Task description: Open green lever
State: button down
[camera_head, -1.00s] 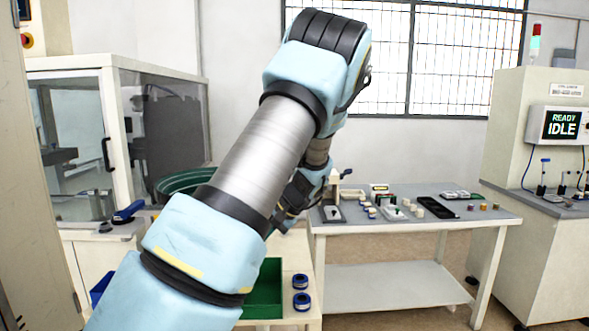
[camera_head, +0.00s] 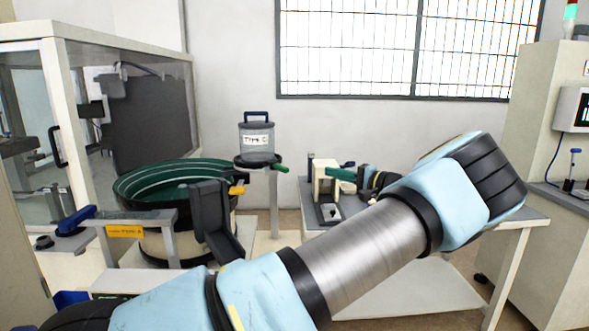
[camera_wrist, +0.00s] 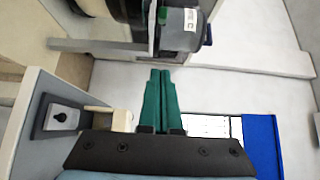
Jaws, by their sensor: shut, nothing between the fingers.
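A grey hopper (camera_head: 257,140) labelled TYPE C stands beyond the bowl feeder in the head view, on a stand with a dark ring. A short green lever (camera_head: 280,169) sticks out to the right from below the hopper. My gripper (camera_head: 328,173) is to the right of this lever, with its green fingers pointing left towards it and a gap between. In the wrist view my gripper (camera_wrist: 160,72) is shut and empty, its two green fingers side by side. The hopper (camera_wrist: 181,28) shows above the fingertips there, apart from them.
A green bowl feeder (camera_head: 160,184) with a yellow part stands left of the hopper. A dark angled chute (camera_head: 215,222) and a blue-handled lever (camera_head: 70,220) stand in front. A glass-walled cabinet (camera_head: 120,60) is at the left. A table (camera_head: 515,217) is at the right.

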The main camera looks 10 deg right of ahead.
aim_at(277, 167)
jog(key=w+a+p, duration=0.6)
jog(key=a, duration=0.4)
jog(key=shift+f+b, duration=0.1)
jog(key=shift+b, duration=0.2)
dwell(0.4)
